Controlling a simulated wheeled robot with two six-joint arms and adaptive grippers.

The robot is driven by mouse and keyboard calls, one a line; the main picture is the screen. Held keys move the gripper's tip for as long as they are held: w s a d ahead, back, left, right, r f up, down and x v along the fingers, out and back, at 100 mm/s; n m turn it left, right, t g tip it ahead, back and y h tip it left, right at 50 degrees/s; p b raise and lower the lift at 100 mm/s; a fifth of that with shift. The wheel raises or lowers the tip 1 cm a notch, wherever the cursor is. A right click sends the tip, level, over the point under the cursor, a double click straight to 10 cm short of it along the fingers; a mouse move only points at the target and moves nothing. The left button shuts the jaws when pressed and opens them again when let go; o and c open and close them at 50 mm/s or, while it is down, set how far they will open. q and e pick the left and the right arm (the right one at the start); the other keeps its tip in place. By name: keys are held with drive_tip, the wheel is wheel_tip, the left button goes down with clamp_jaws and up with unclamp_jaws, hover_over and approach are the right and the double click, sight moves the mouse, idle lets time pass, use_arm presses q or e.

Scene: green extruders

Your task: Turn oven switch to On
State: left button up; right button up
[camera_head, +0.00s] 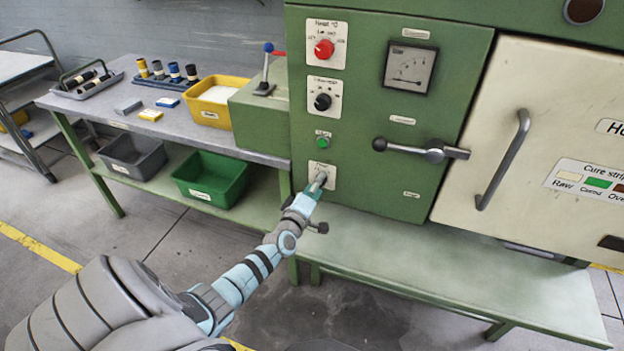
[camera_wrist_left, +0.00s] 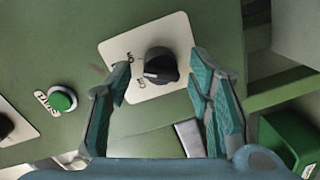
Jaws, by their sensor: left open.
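The oven switch is a black rotary knob (camera_wrist_left: 161,64) on a white plate (camera_wrist_left: 178,28) in the left wrist view. Its pale pointer mark faces left, toward small labels that are hard to read. In the head view, the plate (camera_head: 331,184) is the lowest on the green panel, and my gripper largely covers the knob. My left gripper (camera_head: 318,183) is at the plate. In the left wrist view its teal fingers (camera_wrist_left: 160,68) are open, one on each side of the knob. I cannot tell whether they touch it. My right gripper is not in view.
A green start button (camera_head: 322,143), a black knob (camera_head: 322,102) and a red knob (camera_head: 324,49) are above the switch. A lever handle (camera_head: 408,149) sticks out to the right, beside the cream oven door (camera_head: 545,110). A bench with bins (camera_head: 210,178) stands left.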

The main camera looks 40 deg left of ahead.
use_arm(q)
drive_tip(key=f+v, duration=0.1)
drive_tip(key=v, duration=1)
drive_tip(key=shift+s+r, duration=0.3)
drive_tip(key=shift+r, duration=0.2)
drive_tip(key=shift+d, duration=0.1)
